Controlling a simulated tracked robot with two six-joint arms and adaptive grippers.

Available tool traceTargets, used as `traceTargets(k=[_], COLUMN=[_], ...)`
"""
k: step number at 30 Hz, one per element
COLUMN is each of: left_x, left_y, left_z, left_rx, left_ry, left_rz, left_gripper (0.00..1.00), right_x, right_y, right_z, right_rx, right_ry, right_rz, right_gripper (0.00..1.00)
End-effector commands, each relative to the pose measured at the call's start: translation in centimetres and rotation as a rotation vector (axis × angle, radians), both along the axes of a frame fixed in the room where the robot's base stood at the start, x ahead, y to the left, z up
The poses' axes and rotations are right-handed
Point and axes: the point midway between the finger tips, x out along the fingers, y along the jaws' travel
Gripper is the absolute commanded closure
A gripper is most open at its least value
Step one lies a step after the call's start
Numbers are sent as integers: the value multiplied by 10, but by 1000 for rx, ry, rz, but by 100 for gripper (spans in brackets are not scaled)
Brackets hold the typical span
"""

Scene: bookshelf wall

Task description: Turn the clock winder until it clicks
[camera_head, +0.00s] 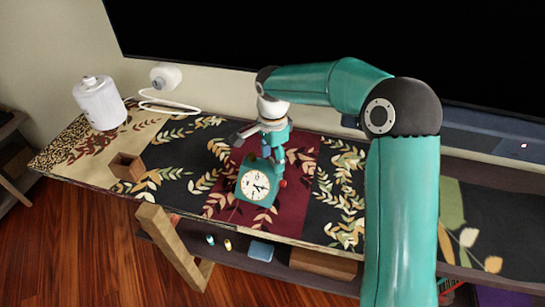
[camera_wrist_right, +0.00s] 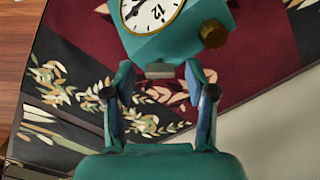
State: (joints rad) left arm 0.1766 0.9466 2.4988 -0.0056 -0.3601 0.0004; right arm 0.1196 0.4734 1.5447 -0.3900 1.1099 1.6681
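A teal clock (camera_head: 257,182) with a round white dial stands on the patterned runner. In the right wrist view the clock (camera_wrist_right: 150,42) appears upside down, its dial cut by the top edge. A brass knob (camera_wrist_right: 213,33) sticks out at its right there, and a small grey tab (camera_wrist_right: 158,70) at its near edge. My right gripper (camera_head: 273,155) points down just behind the clock. In the wrist view its fingers (camera_wrist_right: 160,78) are spread apart, with the tab between their tips; I cannot tell whether they touch it. My left gripper is not in view.
A small open wooden box (camera_head: 127,166) stands left of the clock. A large black screen (camera_head: 230,32) rises behind. A shelf below the runner holds small items.

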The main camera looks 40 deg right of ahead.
Motion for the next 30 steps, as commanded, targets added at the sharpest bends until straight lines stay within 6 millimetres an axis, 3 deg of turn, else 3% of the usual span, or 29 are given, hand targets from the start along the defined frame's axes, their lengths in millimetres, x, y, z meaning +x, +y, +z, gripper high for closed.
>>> traceTargets(k=[11, 24, 30], left_x=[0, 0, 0], left_y=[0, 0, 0], left_z=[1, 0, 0], left_rx=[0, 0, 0], left_ry=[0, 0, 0], left_rz=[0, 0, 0], left_gripper=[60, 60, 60], right_x=[0, 1, 1], right_y=[0, 0, 0], right_z=[7, 86, 112], right_rx=[0, 0, 0], right_ry=[-1, -4, -1], right_rz=[1, 0, 1], right_gripper=[44, 44, 44])
